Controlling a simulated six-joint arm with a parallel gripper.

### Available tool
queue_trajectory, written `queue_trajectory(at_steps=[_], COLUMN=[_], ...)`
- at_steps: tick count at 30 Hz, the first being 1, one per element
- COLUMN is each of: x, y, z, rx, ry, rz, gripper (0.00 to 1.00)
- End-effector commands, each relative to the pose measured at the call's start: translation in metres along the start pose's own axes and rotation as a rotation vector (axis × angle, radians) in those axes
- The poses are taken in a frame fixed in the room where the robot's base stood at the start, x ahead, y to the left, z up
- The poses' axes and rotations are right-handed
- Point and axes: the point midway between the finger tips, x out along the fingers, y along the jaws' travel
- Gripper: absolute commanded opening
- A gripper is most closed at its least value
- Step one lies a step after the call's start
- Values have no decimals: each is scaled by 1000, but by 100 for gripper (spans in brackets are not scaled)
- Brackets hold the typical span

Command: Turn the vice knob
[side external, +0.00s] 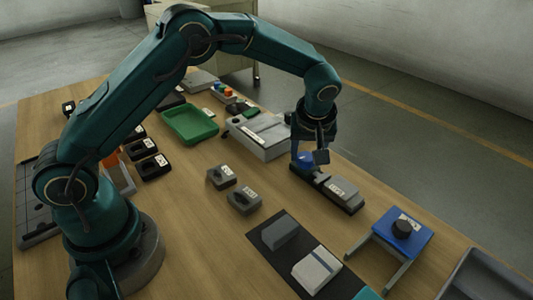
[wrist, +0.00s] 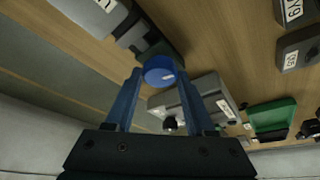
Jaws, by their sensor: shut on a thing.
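The vice (side external: 342,190) is a low grey and black block with a white label, lying on the right side of the wooden table. In the wrist view part of the vice (wrist: 110,18) shows at the top left. The vice knob (wrist: 159,70) is a round blue cap with a white mark, at the vice's end. My gripper (wrist: 159,78) is shut on the knob, with one blue finger on each side of it. In the side view my gripper (side external: 309,158) points down at the vice's far end, and the fingers partly hide the knob.
A pale grey box (side external: 262,138) stands just left of my gripper, with a green tray (side external: 188,124) beyond it. Two grey labelled blocks (side external: 243,202) sit mid-table. A blue stand with a black knob (side external: 402,227) is nearer the right edge. Bare wood lies between these.

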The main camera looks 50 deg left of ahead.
Motion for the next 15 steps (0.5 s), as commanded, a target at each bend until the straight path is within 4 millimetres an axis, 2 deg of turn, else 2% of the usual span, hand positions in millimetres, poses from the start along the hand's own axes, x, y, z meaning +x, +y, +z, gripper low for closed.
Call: queue_trajectory(at_steps=[6,15], x=[0,0], y=[3,3], z=[-1,-1], rx=[-144,-253], ry=[3,1], rz=[-54,-100], gripper=[0,0])
